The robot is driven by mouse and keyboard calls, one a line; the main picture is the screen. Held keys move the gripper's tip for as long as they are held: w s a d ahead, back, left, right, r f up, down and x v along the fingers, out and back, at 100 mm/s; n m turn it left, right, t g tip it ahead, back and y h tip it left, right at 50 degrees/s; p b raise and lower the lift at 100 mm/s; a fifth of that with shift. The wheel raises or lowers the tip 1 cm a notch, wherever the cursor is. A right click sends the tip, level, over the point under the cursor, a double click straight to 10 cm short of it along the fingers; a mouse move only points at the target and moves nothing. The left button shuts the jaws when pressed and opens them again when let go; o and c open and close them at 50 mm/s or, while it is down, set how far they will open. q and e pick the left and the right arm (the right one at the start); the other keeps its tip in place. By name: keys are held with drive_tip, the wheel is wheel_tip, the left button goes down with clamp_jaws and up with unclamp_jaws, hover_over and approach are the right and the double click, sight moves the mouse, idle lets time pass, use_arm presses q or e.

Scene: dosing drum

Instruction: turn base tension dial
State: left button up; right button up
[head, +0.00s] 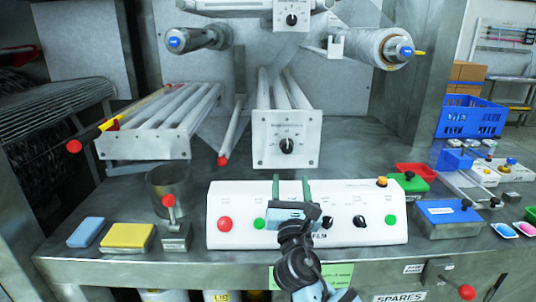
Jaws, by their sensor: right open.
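A black dial (287,146) sits in the middle of a white square plate (265,152) at the centre of the machine. A second black dial (291,19) is on a smaller plate at the top. The labels are too small to read, so I cannot tell which is the base tension dial. My right gripper (290,180) is open and empty, with two green fingers pointing up and away. Its fingertips appear just below the centre dial, and no contact shows. Its body covers part of the white control panel (240,234). My left gripper is out of view.
The panel has a red button (225,224), green buttons and black knobs (359,221). Rollers (187,108) lie left of the plate, and a wrapped roll (375,47) is at upper right. A metal cup (168,187), yellow block (127,236) and blue-lidded box (447,214) stand on the bench.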

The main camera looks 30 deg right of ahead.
sight(287, 151)
drive_tip(key=shift+w+r+h, duration=0.3)
drive_tip(key=shift+w+r, duration=0.1)
drive_tip(key=shift+r, duration=0.4)
drive_tip(key=x, duration=0.7)
drive_tip(key=shift+w+d, duration=0.1)
drive_tip(key=shift+w, duration=0.15)
drive_tip(key=c, duration=1)
